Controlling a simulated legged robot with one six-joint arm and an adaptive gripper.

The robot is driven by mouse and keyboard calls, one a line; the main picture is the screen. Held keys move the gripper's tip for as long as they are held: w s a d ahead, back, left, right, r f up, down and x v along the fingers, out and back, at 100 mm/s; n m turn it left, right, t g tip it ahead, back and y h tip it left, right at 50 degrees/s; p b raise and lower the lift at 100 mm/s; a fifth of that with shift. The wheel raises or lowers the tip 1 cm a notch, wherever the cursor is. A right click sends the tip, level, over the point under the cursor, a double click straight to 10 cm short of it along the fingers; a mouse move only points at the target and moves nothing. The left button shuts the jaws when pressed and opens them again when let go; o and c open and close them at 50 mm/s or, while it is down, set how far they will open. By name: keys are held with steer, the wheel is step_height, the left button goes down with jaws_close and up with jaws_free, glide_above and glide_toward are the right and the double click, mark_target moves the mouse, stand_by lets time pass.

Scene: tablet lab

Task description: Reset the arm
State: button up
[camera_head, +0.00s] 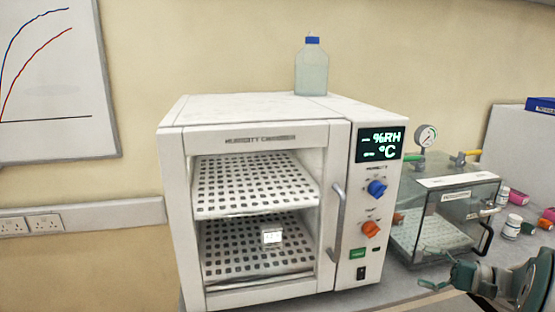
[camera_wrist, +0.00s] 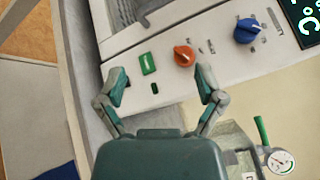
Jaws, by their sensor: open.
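My gripper (camera_head: 447,275) is at the lower right in the head view, in front of the clear box and to the right of the humidity chamber. In the wrist view my gripper (camera_wrist: 160,87) is open, with its two green-padded fingers apart and nothing between them. The humidity chamber's (camera_head: 255,115) control panel lies beyond the fingertips, with a green switch (camera_wrist: 148,63), an orange knob (camera_wrist: 184,55) and a blue knob (camera_wrist: 247,31). I cannot tell that either finger touches the panel. Most of my arm is outside the head view.
A clear box (camera_head: 455,215) with a pressure gauge (camera_head: 425,136) stands right of the chamber. Small bottles (camera_head: 512,226) lie and stand at the far right. The chamber has two perforated shelves (camera_head: 255,185), and a blue-capped bottle (camera_head: 312,70) stands on top. A door handle (camera_head: 338,222) sticks out in front.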

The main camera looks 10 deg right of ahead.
steer(key=s+a+n+g+h, duration=0.2)
steer(key=s+a+g+h, duration=0.15)
steer(key=a, duration=0.55)
steer(key=s+a+n+g+h, duration=0.2)
steer(key=a+g, duration=0.2)
steer(key=a, duration=0.4)
steer(key=s+a+n+t+h, duration=0.1)
steer(key=s+a+n+h, duration=0.2)
steer(key=s+h, duration=0.2)
steer(key=s+a+n+t+h, duration=0.2)
steer(key=s+n+h, duration=0.2)
steer(key=s, duration=0.3)
steer(key=shift+a+f+h, duration=0.4)
steer(key=shift+h, duration=0.05)
steer(key=shift+t, duration=0.25)
